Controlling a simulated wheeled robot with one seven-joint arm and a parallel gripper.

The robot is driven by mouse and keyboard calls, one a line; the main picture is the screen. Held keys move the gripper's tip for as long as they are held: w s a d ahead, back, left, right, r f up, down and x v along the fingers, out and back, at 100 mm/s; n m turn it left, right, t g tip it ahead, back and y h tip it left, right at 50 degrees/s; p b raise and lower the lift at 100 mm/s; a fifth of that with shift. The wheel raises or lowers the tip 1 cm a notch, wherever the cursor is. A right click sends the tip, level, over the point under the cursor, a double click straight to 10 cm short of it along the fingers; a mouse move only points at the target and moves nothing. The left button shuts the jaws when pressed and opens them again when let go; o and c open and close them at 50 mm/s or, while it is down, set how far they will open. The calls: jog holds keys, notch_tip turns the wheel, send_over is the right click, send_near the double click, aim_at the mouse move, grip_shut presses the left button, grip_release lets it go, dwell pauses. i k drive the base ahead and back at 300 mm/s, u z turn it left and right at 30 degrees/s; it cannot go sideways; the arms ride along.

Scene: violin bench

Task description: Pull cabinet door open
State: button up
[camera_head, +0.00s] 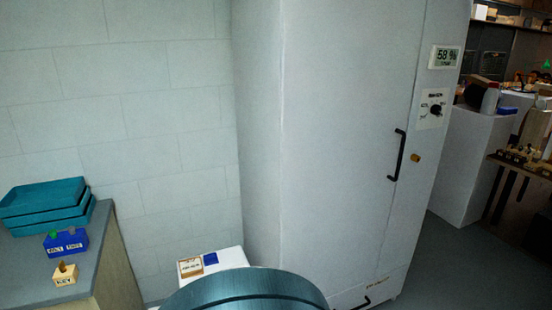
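A tall pale grey cabinet (258,130) stands in the middle of the view. Its door (340,140) faces right of centre and looks shut, flush with the frame. A black vertical bar handle (397,155) is on the door's right side. A small brown wooden piece (416,158) sits just right of the handle, on the cabinet front. A second black handle (361,303) shows low down at the bottom edge of the picture. My gripper is not in view, and nothing is seen touching the handle.
A display reading 58 % (444,57) and a dial panel (433,109) are right of the door. A bench (103,245) with teal trays (45,205), a blue box (66,243) and a wooden block (65,273) is left. Grey floor (455,265) lies open at right.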

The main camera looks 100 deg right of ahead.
aim_at(348, 68)
jog(key=z, duration=3.35)
jog(key=k, duration=0.2)
jog(key=z, duration=1.05)
jog(key=i, duration=1.15)
